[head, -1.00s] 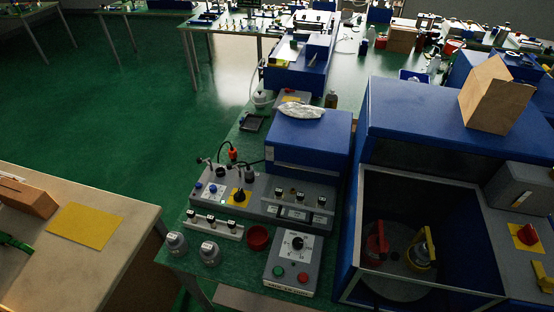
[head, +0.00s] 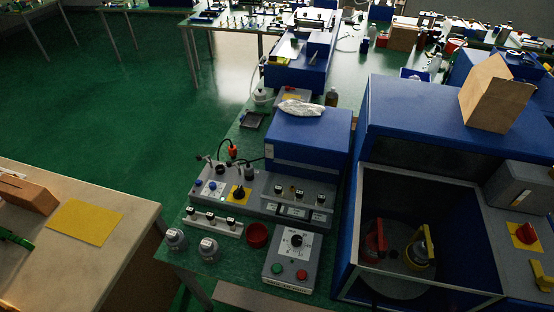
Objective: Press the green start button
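The green start button (head: 277,268) is a small round button on the front left of a grey control box (head: 290,255). A red button (head: 302,274) sits to its right on the same box. A black dial (head: 297,240) is above them on a white scale. The box stands on the green bench near its front edge, and nothing covers the green button. Neither of my grippers shows in the head view.
A red bowl (head: 257,235) and two grey weights (head: 208,249) stand left of the box. A blue-framed enclosure (head: 352,250) rises close on its right. A longer grey panel (head: 262,196) with knobs lies behind.

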